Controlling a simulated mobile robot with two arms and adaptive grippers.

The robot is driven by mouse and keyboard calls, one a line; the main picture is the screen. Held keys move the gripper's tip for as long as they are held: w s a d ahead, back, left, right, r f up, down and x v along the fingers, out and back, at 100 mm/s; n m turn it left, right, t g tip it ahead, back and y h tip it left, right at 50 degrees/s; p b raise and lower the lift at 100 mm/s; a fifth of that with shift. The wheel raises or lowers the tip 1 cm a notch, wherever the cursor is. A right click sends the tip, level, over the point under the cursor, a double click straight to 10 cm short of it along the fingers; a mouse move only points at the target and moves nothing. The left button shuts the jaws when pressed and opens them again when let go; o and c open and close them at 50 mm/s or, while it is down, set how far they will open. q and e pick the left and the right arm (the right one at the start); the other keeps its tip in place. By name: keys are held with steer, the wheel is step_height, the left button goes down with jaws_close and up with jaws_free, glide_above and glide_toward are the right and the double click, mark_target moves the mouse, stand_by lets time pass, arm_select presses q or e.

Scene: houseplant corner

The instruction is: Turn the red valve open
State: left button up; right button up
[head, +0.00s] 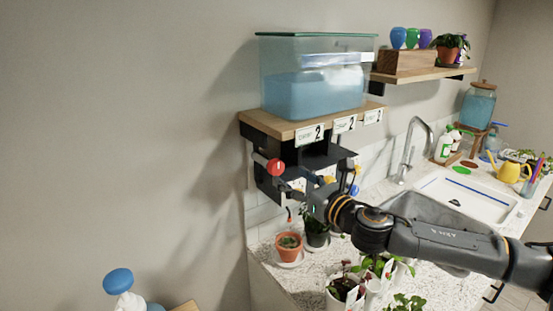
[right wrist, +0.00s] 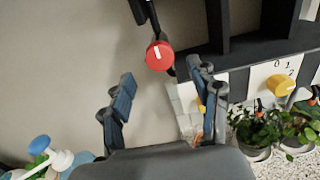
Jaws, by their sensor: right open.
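The red valve (head: 275,167) is a round red knob on the dark frame under the wooden shelf, at the frame's left end. In the right wrist view the red valve (right wrist: 159,56) has a white bar mark on its face, which stands upright or nearly so. My right gripper (right wrist: 165,92) is open and empty, its two fingers apart, with the red valve seen beyond the gap between them. In the head view my right gripper (head: 299,188) is just right of and below the red valve, partly hidden by its own wrist. My left gripper is not in view.
A yellow knob (right wrist: 281,85) sits right of the red one beside a numbered label. A blue water tank (head: 315,90) stands on the wooden shelf (head: 283,128) above. Potted plants (head: 289,245) stand on the counter below. The wall left of the valve is clear.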

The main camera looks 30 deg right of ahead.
mark_target(278, 169)
steer(key=w, duration=0.2)
steer(key=w+p, duration=0.1)
steer(key=w, duration=0.1)
steer(key=w+a+p, duration=0.1)
steer(key=w, duration=0.2)
steer(key=shift+w, duration=0.1)
steer(key=c, duration=1.2)
